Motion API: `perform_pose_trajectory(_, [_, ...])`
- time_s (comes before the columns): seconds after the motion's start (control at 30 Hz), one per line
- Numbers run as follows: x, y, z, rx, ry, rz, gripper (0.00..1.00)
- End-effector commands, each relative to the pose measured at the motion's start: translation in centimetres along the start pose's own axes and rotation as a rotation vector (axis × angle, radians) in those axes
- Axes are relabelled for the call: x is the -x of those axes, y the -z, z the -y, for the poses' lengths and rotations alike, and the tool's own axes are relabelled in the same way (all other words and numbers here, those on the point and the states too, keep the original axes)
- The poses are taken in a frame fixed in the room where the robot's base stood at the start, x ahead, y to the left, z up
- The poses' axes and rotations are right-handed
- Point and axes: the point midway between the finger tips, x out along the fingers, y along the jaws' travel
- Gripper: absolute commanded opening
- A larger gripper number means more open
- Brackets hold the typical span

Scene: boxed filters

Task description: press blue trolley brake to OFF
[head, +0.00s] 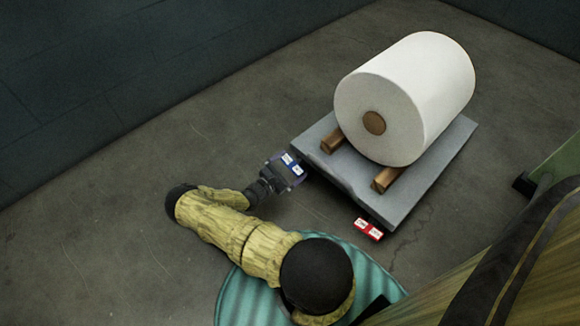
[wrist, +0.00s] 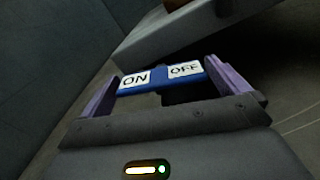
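The blue brake pedal (head: 291,164) sticks out at the left front corner of the grey trolley (head: 408,200). In the wrist view the blue brake pedal (wrist: 156,79) shows a white ON label on its left half and a white OFF label on its right half. My gripper (head: 281,176) is right at the blue pedal. In the wrist view my gripper (wrist: 158,88) has its two purple fingers wide apart, one near each end of the pedal, with nothing clamped between them. I cannot tell whether a finger touches the pedal.
A big white roll (head: 425,90) lies on wooden blocks (head: 388,179) on the trolley. A red pedal (head: 368,229) with white labels sits at the trolley's front corner, to the right. Dark walls (head: 110,70) stand at the left and back. The floor (head: 110,215) on the left is clear.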

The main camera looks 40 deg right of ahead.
Motion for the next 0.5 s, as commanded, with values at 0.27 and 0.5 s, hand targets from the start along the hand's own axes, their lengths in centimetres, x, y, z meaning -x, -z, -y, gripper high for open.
perform_pose_trajectory(0.27, [0.9,-0.2,-0.2,0.001,-0.004,0.001,1.00])
perform_pose_trajectory(0.5, [4.9,-0.3,-0.2,0.001,-0.005,-0.001,1.00])
